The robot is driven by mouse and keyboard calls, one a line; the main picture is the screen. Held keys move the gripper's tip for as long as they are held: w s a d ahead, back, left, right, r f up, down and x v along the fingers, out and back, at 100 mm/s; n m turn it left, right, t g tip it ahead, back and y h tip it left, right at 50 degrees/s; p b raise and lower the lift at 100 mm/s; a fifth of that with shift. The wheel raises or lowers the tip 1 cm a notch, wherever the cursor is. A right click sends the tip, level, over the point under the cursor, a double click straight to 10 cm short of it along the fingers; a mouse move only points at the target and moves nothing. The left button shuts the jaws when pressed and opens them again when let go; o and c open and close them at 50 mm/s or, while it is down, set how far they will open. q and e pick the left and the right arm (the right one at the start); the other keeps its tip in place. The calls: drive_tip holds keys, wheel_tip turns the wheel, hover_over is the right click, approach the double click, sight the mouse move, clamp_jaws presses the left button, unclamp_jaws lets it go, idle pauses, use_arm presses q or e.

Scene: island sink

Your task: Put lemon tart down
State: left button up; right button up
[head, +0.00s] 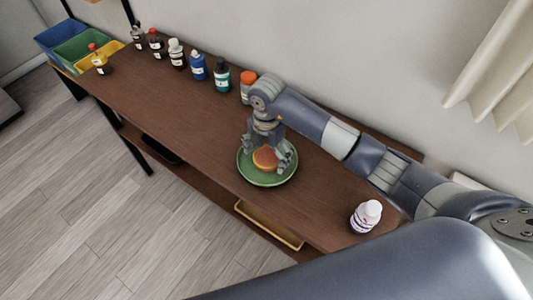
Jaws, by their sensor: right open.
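A small round orange-yellow lemon tart (265,158) sits in a green plate (267,179) on the brown wooden table. My right gripper (268,160) points down over the plate. Its fingers are open, one on each side of the tart. I cannot tell whether a finger touches the tart. Part of the plate's back side is hidden behind the gripper. My left gripper does not show.
Several bottles, such as a blue one (197,67) and an orange-capped one (248,84), line the wall side. A white bottle (366,215) stands at the right end. Coloured bins (80,48) sit far left. The table (170,105) left of the plate is bare.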

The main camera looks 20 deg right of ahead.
sight(267, 156)
drive_tip(key=shift+r, duration=0.45)
wheel_tip(267, 156, up, 11)
drive_tip(key=b, duration=0.1)
drive_tip(key=shift+r+b, duration=0.15)
drive_tip(key=shift+b, duration=0.15)
drive_tip(key=shift+s, duration=0.1)
